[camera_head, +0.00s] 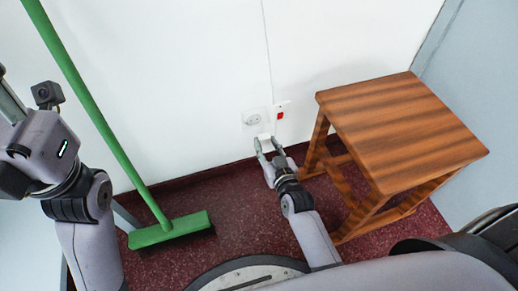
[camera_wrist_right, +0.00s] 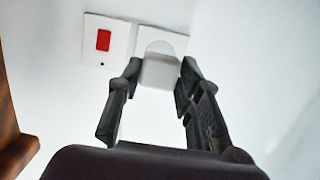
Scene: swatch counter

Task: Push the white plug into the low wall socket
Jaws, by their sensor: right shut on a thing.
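The white plug (camera_head: 264,138) is held between the fingertips of my right gripper (camera_head: 266,145), which is shut on it. In the right wrist view the plug (camera_wrist_right: 160,72) sits between the two dark fingers of the gripper (camera_wrist_right: 159,80). The low wall socket (camera_head: 253,118) is a white plate just above and left of the plug in the head view. In the wrist view the plug overlaps the socket plate (camera_wrist_right: 174,42) and hides most of it; I cannot tell whether they touch. My left gripper (camera_head: 10,106) is cut by the left edge, its fingertips not clear.
A switch plate with a red rocker (camera_head: 280,114) is right of the socket, with a cable rising above it. A wooden stool (camera_head: 400,125) stands right of my right arm. A green broom (camera_head: 168,230) leans at the left. Dark red floor (camera_head: 240,190) lies between broom and arm.

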